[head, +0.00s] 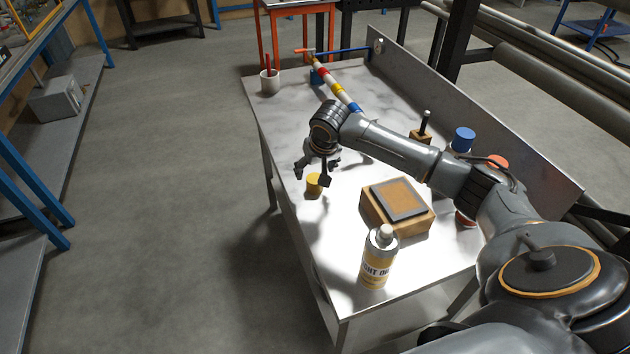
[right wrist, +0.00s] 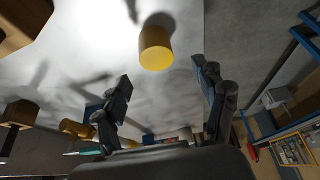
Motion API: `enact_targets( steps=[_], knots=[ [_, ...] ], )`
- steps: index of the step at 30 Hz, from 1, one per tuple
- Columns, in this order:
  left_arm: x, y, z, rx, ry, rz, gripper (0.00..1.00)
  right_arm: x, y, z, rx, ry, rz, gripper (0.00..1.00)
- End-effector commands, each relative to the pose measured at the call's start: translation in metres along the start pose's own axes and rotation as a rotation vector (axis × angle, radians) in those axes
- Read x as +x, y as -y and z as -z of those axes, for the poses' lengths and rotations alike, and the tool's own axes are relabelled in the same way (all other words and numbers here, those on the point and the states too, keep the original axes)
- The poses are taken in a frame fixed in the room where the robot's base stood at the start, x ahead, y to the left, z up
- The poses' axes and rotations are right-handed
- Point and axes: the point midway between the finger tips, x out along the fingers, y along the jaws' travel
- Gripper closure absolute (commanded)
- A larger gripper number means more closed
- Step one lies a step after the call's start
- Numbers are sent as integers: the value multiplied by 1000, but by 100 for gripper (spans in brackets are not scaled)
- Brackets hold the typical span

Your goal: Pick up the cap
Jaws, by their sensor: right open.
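The cap is a small yellow cylinder (head: 313,184) standing on the metal table near its left edge in the head view. It also shows in the right wrist view (right wrist: 156,44), in front of the fingers and between their lines. My right gripper (head: 318,172) is open and empty, just above and beside the cap in the head view. In the right wrist view the fingers (right wrist: 165,82) are spread apart, and I see no contact with the cap. My left gripper is not in view.
A white bottle (head: 379,258) stands at the table's near end. A wooden block with a grey-framed top (head: 398,203) lies right of the cap. A blue-topped container (head: 463,139) and a striped bar (head: 335,85) are farther off. A cup (head: 269,82) stands at the far left corner.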

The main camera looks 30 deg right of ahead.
Motion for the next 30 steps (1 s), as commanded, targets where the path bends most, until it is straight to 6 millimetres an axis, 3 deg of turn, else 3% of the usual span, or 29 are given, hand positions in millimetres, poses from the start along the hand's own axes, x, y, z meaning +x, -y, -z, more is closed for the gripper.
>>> enact_targets(
  steps=[5,15,23,24,30],
  knots=[
    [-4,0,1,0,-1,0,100,11,0,-1,-2,1,0,29],
    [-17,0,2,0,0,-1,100,55,-4,-7,-2,1,0,29],
    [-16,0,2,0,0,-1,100,60,-4,-7,-4,-1,0,29],
    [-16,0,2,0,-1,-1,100,60,-4,-7,-3,-1,0,31],
    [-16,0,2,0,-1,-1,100,59,-4,-7,-3,-1,0,69]
  ],
)
